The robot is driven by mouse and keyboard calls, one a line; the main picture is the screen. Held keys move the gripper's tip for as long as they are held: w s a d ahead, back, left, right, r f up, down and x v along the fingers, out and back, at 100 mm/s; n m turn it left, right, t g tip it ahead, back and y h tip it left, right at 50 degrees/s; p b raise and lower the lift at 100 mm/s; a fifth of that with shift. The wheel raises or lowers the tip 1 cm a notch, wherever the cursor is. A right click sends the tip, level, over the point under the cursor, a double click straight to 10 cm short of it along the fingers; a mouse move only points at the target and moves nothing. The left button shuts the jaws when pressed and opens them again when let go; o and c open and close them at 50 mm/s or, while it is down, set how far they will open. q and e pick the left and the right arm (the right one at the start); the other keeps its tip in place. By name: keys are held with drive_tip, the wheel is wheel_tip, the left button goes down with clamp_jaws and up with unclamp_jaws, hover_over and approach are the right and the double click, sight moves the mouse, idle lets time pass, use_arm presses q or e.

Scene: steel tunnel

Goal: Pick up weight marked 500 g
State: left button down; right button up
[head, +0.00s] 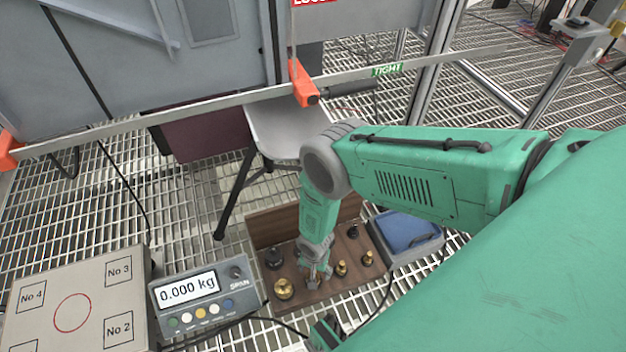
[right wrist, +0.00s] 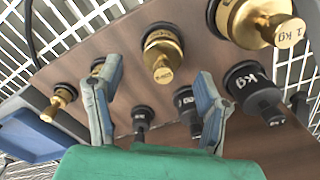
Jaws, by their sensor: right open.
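A wooden weight holder (head: 318,298) bears brass and black weights. My right gripper (head: 314,277) reaches down over it in the head view. In the right wrist view its two blue-grey fingers (right wrist: 158,70) are open. A brass weight (right wrist: 162,50) shows in the gap between them, apart from both; its marking is too blurred to read surely. The gripper appears to hide this weight in the head view. A larger brass weight marked 1 kg (right wrist: 262,20) is to its right, also seen in the head view (head: 284,289). My left gripper is not in view.
Smaller brass weights (head: 341,268) (head: 367,258) and black weights (head: 273,258) stand close around. A scale display (head: 195,292) reads 0.000 kg beside a numbered platform (head: 72,305). A bar (head: 215,100) crosses behind.

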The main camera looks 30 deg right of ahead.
wheel_tip(320, 180, down, 4)
drive_tip(key=shift+a+f+b, duration=0.1)
drive_tip(key=shift+f+b, duration=0.1)
drive_tip(key=shift+b, duration=0.95)
drive_tip(key=shift+f, duration=0.1)
drive_tip(key=shift+a, duration=0.15)
drive_tip(key=shift+c, duration=0.8)
clamp_jaws()
